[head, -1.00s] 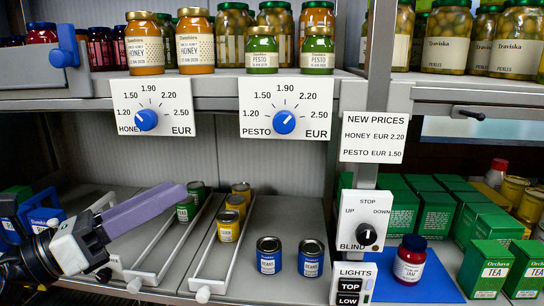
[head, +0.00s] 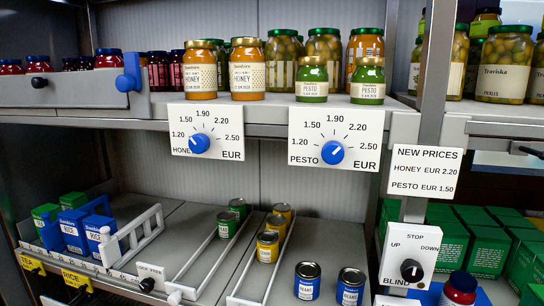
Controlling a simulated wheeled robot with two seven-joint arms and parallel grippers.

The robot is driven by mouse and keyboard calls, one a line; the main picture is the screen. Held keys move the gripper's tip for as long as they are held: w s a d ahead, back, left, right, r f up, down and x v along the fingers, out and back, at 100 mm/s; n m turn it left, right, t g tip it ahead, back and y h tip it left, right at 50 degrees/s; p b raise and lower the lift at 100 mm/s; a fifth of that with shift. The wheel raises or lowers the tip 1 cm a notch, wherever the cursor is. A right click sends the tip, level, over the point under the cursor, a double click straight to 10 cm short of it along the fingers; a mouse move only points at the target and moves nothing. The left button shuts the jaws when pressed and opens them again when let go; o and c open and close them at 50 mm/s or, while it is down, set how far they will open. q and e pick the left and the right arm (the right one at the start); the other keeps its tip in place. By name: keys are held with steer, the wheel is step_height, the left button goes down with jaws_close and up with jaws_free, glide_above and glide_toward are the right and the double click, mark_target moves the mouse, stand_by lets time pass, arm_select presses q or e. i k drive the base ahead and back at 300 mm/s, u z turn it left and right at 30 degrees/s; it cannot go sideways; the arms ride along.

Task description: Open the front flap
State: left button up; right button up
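A grey front panel (head: 70,92) stands upright along the upper shelf's edge at the left and looks like the front flap. It carries a black knob (head: 40,83). A blue catch (head: 129,73) sits at its right end, its round part low and its arm pointing up. Red-lidded jars (head: 108,58) stand behind the panel, their lower parts partly hidden by it. Neither of my grippers shows in the head view.
Honey jars (head: 247,70) and pesto jars (head: 312,82) stand right of the panel. Below are two blue dials (head: 199,143) on white cards. Blue boxes (head: 72,230) and cans (head: 308,280) fill parts of the lower shelf. A blind switch (head: 411,270) is at right.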

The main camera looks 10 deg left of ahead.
mark_target(90, 90)
steer(key=u, duration=1.55)
steer(key=k, duration=0.65)
steer(key=u, duration=0.75)
steer(key=i, duration=1.45)
steer(key=z, duration=0.2)
